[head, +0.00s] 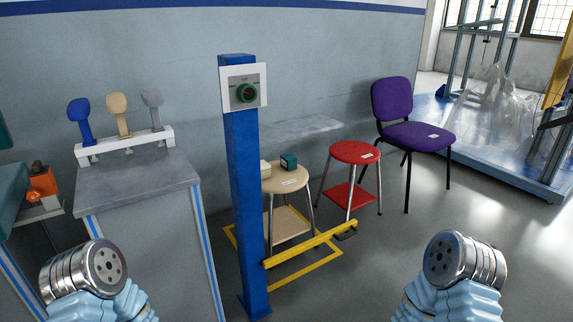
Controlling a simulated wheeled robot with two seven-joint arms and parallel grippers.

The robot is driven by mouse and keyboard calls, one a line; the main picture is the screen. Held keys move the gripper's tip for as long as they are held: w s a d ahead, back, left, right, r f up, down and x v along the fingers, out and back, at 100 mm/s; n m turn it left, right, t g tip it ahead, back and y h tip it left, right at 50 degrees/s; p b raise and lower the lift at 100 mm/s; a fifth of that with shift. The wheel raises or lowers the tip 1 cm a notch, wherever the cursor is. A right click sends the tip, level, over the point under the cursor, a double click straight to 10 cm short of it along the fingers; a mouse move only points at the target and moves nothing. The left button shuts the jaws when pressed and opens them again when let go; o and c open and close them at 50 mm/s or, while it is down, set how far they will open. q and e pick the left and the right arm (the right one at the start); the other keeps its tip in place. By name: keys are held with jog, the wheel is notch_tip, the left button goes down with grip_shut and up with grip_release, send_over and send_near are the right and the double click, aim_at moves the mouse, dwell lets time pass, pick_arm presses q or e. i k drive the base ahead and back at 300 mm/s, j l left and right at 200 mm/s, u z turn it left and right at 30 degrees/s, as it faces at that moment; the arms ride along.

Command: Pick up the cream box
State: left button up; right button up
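The cream box (265,168) sits on the round beige stool seat (287,183), close behind the blue post (240,170). The post's edge hides its left part. A small dark green box (289,162) stands just right of it on the same seat. Metal, round-ended parts of my two arms show at the bottom left and bottom right, both well in front of the stool. No gripper fingers show, and nothing of mine touches the cream box.
The blue post with a green-ringed button panel (245,88) stands before the stool. A red stool (355,153) and purple chair (414,135) stand right. A grey cabinet (140,184) stands left. Floor at right is clear.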

aim_at(265, 167)
jog(key=u, duration=0.25)
jog(key=i+l+u, duration=0.15)
jog(key=l+u, duration=0.8)
jog(key=i+j, duration=0.05)
jog(key=j, duration=0.05)
